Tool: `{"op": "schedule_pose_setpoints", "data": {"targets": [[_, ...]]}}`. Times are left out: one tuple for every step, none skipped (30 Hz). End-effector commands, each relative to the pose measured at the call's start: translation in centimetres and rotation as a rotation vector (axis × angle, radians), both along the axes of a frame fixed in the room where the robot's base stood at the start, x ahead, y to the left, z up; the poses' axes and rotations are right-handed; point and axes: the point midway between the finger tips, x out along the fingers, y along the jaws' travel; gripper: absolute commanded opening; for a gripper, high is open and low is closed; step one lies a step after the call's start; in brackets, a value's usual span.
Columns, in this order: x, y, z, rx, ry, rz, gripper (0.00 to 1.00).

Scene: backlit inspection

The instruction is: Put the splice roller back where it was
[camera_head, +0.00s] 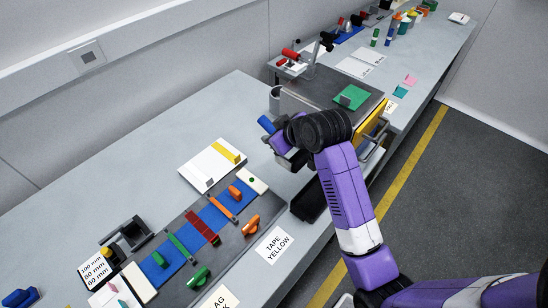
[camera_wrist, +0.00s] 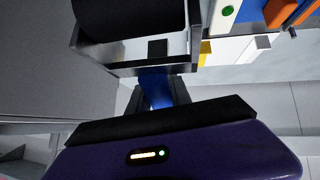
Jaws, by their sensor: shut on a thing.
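The splice roller shows in the wrist view as a blue handle (camera_wrist: 157,90) with a metal frame and a dark cylinder (camera_wrist: 125,16). My gripper (camera_wrist: 158,95) is shut on the blue handle. In the head view, a blue end (camera_head: 266,124) sticks out at the upper left of my gripper (camera_head: 283,147), which is over the bench near the grey raised unit. The rest of the roller is mostly hidden there by my gripper and arm. I cannot tell which spot the roller came from.
A dark tray with a blue mat (camera_head: 214,215) holds orange, red and green tools. A white card with a yellow strip (camera_head: 212,165) lies behind it. A black stand (camera_head: 128,236) is at left. A grey raised unit (camera_head: 330,91) carries a green pad. Bare bench (camera_head: 150,160) lies behind the card.

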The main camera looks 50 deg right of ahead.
Motion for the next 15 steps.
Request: {"op": "schedule_pose_setpoints", "data": {"targets": [[-0.1,0.0,-1.3,0.003,0.005,-0.001,0.0],[-0.2,0.0,-2.0,0.002,0.004,-0.001,0.0],[-0.1,0.0,-2.8,0.002,0.003,-0.002,0.0],[-0.1,0.0,-3.3,0.002,0.003,-0.002,0.0],[-0.1,0.0,-3.8,0.002,0.003,-0.002,0.0],[-0.1,0.0,-4.4,0.001,0.002,-0.001,0.0],[-0.1,0.0,-4.7,-0.001,0.001,-0.001,0.0],[0.0,0.0,-5.0,-0.001,0.001,-0.001,0.0],[0.0,-0.1,-5.3,-0.001,-0.001,-0.001,0.0],[0.0,-0.1,-5.4,-0.001,-0.002,-0.001,0.0],[0.0,-0.1,-5.6,-0.001,-0.001,-0.001,0.0],[0.0,-0.1,-5.9,-0.001,0.0,-0.001,0.0],[0.0,0.0,-6.2,-0.001,0.001,-0.001,0.0],[0.0,0.0,-6.6,0.0,0.001,-0.002,0.0],[-0.1,0.0,-7.2,0.001,0.002,-0.001,0.0]]}}
